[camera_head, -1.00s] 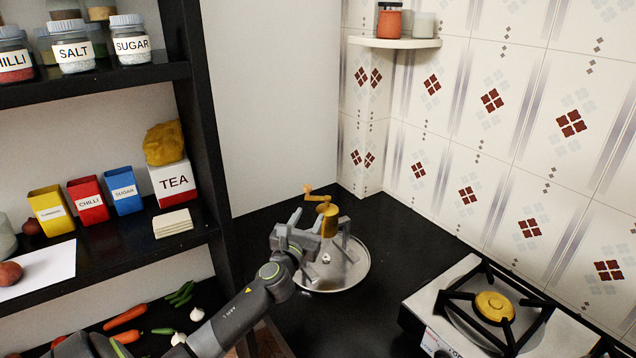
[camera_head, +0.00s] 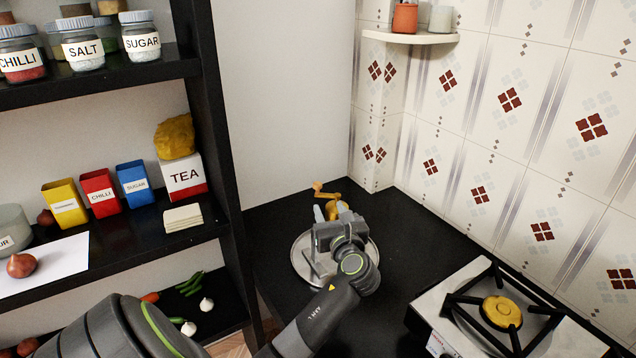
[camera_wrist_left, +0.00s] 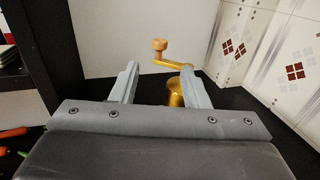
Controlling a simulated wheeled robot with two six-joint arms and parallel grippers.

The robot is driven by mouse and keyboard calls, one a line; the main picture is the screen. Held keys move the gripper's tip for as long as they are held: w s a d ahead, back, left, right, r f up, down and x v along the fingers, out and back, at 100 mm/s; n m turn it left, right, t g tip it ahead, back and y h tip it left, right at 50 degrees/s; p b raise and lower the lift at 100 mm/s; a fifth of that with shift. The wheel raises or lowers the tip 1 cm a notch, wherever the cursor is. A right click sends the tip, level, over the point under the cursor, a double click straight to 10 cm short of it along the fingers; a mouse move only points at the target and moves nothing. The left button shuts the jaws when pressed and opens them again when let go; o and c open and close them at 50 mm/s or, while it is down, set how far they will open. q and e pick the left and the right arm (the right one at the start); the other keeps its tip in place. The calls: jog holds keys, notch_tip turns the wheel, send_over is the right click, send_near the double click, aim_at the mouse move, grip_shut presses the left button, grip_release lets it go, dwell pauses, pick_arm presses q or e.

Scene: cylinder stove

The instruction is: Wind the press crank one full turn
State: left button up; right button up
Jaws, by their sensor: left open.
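The gold press (camera_head: 333,209) stands on a round steel plate (camera_head: 301,262) on the black counter. Its gold crank arm (camera_head: 327,195) is on top and ends in a wooden knob (camera_head: 317,186) at the left. My left gripper (camera_head: 331,212) is open in front of the press and hides most of its body and legs. In the left wrist view the knob (camera_wrist_left: 160,44) shows beyond and between the open fingers (camera_wrist_left: 160,75). The press body (camera_wrist_left: 175,92) is beside the right finger, partly hidden; I cannot tell if they touch. My right gripper is out of view.
A stove (camera_head: 470,308) stands on the counter at the right. A black shelf (camera_head: 208,150) with jars, tins and a tea box (camera_head: 184,178) rises at the left. A small corner shelf (camera_head: 410,37) is on the tiled wall. The counter between plate and stove is clear.

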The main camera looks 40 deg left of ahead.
aim_at(319, 187)
pick_arm(q)
jog(key=p+x, duration=0.1)
jog(key=x, duration=1.1)
jog(key=shift+a, duration=0.1)
grip_shut()
jog(key=shift+p, duration=0.35)
